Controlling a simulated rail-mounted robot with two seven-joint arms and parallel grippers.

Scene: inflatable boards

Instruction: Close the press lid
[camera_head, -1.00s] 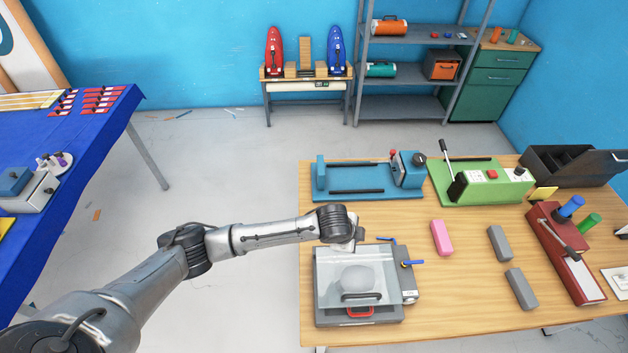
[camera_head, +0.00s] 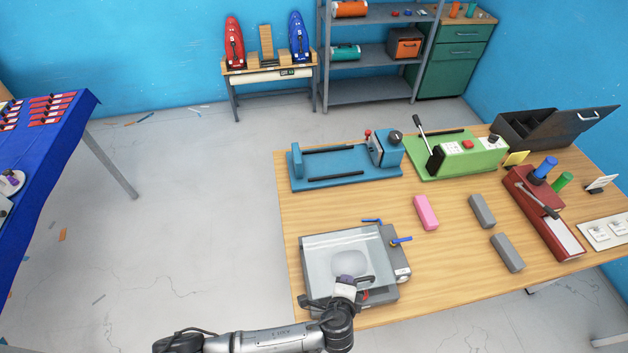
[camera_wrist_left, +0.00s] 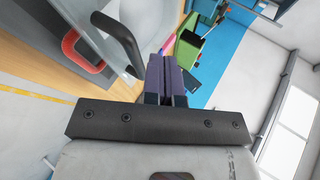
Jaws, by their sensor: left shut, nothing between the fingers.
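The press (camera_head: 388,292) is a grey box at the near left corner of the wooden table, with blue levers at its back right. Its clear lid (camera_head: 325,250) lies over the base; a pale rounded shape shows through it. How far the lid is raised is hard to tell. The lid's dark handle (camera_wrist_left: 118,38) is at the front edge, with a red latch (camera_wrist_left: 82,50) below it. My left gripper (camera_head: 347,283) is at the lid's front edge, beside the handle. In the left wrist view its purple fingers (camera_wrist_left: 166,75) are together and empty, right of the handle. My right gripper is not in view.
A blue machine (camera_head: 340,165), a green machine (camera_head: 465,155) and a dark red press (camera_head: 545,215) stand on the table. A pink block (camera_head: 426,212) and two grey blocks (camera_head: 482,210) lie right of the press.

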